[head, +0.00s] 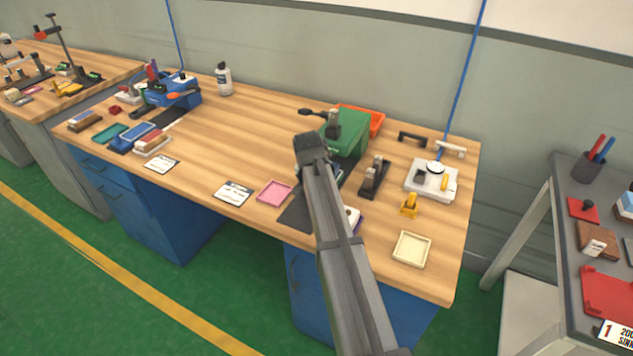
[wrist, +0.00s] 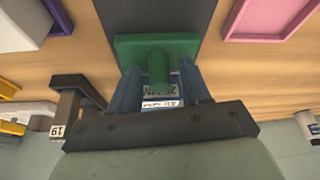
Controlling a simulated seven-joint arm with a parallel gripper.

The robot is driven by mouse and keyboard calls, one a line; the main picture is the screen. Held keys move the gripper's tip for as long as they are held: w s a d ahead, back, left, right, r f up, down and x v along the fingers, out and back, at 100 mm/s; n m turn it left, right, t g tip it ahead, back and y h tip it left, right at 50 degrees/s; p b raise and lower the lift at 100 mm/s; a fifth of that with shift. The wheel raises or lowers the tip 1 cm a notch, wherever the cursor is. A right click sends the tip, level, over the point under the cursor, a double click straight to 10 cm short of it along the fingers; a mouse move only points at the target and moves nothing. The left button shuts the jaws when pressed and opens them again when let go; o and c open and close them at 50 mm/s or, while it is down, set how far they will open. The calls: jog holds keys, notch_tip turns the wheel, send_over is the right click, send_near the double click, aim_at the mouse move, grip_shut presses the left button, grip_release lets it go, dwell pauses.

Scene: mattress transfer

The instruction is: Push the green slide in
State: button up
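My gripper (head: 310,144) is above the bench, just left of that fixture. In the wrist view a dark bolted bar, apparently part of my gripper, crosses below the slide.
A pink tray (head: 273,192) lies left of the mat; it also shows in the wrist view (wrist: 272,14). A dark clamp (head: 374,178), a white device (head: 425,183) and a cream tray (head: 409,249) stand to the right. An orange bin (head: 376,122) is behind the fixture.

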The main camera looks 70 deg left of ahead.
grip_shut()
dwell(0.4)
jog(key=shift+w+a, duration=1.65)
jog(key=shift+a, duration=0.05)
jog(key=shift+o, duration=0.3)
grip_release()
jog(key=shift+d, duration=0.1)
jog(key=v, duration=1.3)
jog(key=shift+s+d+r, duration=0.15)
jog(key=shift+r, duration=0.2)
